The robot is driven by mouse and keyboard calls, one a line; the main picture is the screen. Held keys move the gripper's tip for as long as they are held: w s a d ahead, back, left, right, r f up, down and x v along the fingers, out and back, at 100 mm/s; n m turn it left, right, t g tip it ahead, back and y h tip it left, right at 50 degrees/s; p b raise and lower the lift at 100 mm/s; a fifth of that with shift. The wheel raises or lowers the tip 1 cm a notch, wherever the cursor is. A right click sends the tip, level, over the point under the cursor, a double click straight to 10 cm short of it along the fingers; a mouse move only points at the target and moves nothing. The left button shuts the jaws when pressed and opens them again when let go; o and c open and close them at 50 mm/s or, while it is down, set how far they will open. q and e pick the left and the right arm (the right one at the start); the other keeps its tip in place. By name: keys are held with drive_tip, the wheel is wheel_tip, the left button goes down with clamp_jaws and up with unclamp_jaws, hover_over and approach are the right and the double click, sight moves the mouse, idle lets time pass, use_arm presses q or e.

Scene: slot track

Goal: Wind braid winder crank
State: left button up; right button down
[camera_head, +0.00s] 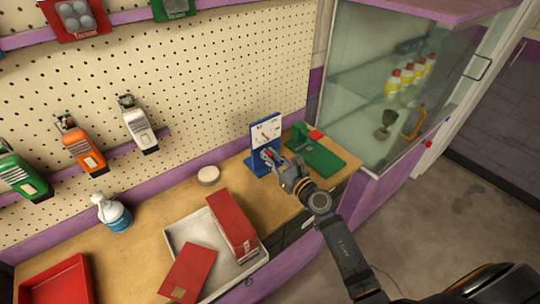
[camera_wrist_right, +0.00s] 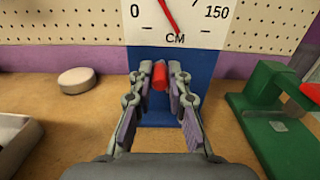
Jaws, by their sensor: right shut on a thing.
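The braid winder (camera_head: 258,168) is a blue stand with a white dial face on the wooden counter. In the right wrist view its dial (camera_wrist_right: 205,22) reads 0, 150 and CM, with a red needle leaning up and left; the top of the dial is cut off. A red crank handle (camera_wrist_right: 160,77) sticks out in front of the blue panel (camera_wrist_right: 180,62). My right gripper (camera_head: 270,156) is at the winder's front. In the right wrist view its fingertips (camera_wrist_right: 160,70) are closed on both sides of the red handle. My left gripper is not in view.
A green device (camera_head: 318,158) with a red part stands right of the winder. A white round disc (camera_head: 208,175) lies to the left. A grey tray (camera_head: 178,239) with red boxes, a spray bottle (camera_head: 114,215) and a red tray (camera_head: 58,285) are further left. A glass cabinet (camera_head: 350,95) stands at right.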

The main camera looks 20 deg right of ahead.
drive_tip(key=m, duration=0.1)
drive_tip(key=m+p, duration=0.1)
drive_tip(key=m, duration=0.1)
drive_tip(key=shift+w+d+r+p, duration=0.15)
drive_tip(key=shift+d+r+p, duration=0.15)
drive_tip(key=shift+d+p, duration=0.1)
drive_tip(key=shift+w+d+m+p, duration=0.15)
drive_tip(key=shift+m+p, duration=0.15)
drive_tip(key=shift+m, duration=0.25)
drive_tip(key=shift+s+d+m+p, duration=0.15)
drive_tip(key=shift+m+p, duration=0.1)
drive_tip(key=shift+m, duration=0.3)
drive_tip(key=shift+w+f, duration=0.1)
drive_tip(key=c, duration=1.3)
unclamp_jaws()
drive_tip(key=shift+d, duration=0.1)
drive_tip(key=v, duration=0.7)
drive_tip(key=shift+s+m, duration=0.2)
drive_tip(key=shift+m, duration=0.1)
